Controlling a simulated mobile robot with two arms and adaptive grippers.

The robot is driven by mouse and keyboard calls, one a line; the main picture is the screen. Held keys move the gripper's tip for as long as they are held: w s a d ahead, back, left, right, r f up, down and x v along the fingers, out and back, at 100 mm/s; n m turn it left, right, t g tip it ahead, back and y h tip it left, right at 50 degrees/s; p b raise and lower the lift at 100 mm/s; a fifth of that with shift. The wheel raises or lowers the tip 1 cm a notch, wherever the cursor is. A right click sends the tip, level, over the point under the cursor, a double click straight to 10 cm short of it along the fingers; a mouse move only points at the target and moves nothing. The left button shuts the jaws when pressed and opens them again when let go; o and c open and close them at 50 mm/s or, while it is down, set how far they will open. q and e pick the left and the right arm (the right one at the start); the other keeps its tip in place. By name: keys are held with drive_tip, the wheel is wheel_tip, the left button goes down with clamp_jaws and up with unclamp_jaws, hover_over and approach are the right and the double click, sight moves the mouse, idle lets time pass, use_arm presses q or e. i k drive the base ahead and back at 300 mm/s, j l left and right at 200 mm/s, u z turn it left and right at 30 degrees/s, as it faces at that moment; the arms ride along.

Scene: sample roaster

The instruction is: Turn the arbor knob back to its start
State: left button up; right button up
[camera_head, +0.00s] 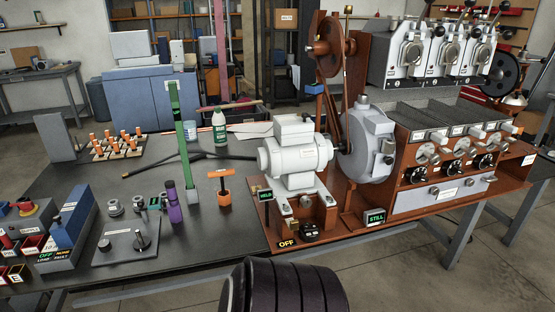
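I see no label that reads arbor, so I cannot tell which knob is the arbor knob. A black knob (310,231) sits at the front of the wooden base, below the white motor (295,155) and beside a lit OFF sign (286,243). Another black knob (142,239) stands on a grey control plate (122,247) to the left. The wooden machine also carries a grey housing (370,150), a belt wheel (330,38) and a lit STILL sign (375,218). Neither of my grippers is in view.
The dark bench top (215,238) holds a purple bottle (174,205), an orange-handled tool (221,185), a green upright bar (187,150) and a rack of orange-topped pieces (117,146). A roaster panel with several knobs (449,169) is at right. A dark ribbed shape blocks the bottom middle.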

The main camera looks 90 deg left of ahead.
sight(105, 245)
drive_tip(key=l+u, duration=0.1)
drive_tip(key=u, duration=3.8)
